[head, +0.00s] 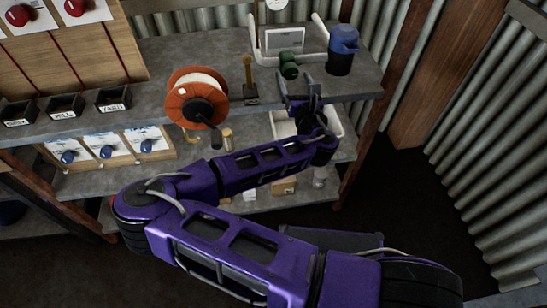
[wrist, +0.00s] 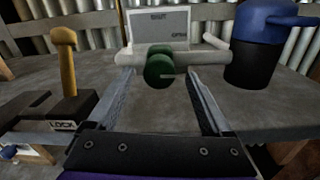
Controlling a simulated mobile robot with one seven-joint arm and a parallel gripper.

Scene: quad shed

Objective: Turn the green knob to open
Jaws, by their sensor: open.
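The green knob (wrist: 159,68) sits at the front of a pale pipe (wrist: 202,60) on the grey shelf. A sign panel (wrist: 158,27) with small lettering stands behind it; "SHUT" and part of "OPEN" can be read. In the head view the green knob (head: 288,65) is near the shelf's right part, just beyond my gripper (head: 296,80). In the wrist view my gripper (wrist: 162,78) is open, its fingers on either side of the knob and a little below it. Whether the fingers touch the knob cannot be told.
A black and blue jug (head: 342,50) stands close on the right. A yellow-handled lever (wrist: 67,60) on a block marked "LOCK" is on the left. An orange reel (head: 183,104) stands further left. Corrugated walls close in behind and right.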

